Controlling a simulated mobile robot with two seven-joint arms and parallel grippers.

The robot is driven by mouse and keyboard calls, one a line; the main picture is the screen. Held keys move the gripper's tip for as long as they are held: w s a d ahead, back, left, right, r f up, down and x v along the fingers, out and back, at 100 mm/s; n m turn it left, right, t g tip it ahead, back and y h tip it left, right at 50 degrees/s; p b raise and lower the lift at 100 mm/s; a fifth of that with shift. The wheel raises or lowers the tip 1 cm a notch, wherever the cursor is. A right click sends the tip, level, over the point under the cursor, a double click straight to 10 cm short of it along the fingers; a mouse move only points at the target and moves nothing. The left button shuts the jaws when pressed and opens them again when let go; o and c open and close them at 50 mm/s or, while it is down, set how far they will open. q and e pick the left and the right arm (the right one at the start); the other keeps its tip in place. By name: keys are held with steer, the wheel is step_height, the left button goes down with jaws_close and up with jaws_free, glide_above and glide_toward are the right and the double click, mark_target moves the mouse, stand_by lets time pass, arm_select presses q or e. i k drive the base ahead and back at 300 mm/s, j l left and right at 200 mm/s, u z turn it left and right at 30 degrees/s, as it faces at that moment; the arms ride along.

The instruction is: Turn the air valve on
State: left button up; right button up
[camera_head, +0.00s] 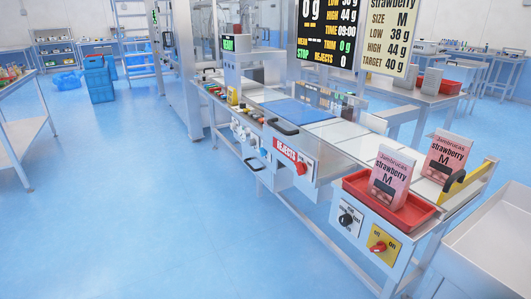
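A long packing machine with a conveyor (335,140) runs from the middle to the lower right. Small fittings and gauges (243,133) sit on its front side; they are too small to tell which is the air valve or how it is set. A red knob (378,246) sits on a yellow plate marked off and on at the near right end. A black knob (346,219) on a white plate is left of it. Another red knob (301,168) is beside the red REJECTS label (285,151). Neither of my grippers is in view.
A red tray (413,221) holds a pink strawberry pouch; another pouch (445,153) stands behind it. Screens hang above. The blue floor left of the machine is clear.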

mark_target(263, 152)
steer(key=i+j+z, duration=0.15)
steer(key=i, duration=0.3)
steer(key=i+j+z, duration=0.1)
steer(key=i+j, duration=0.25)
steer(key=i, duration=0.1)
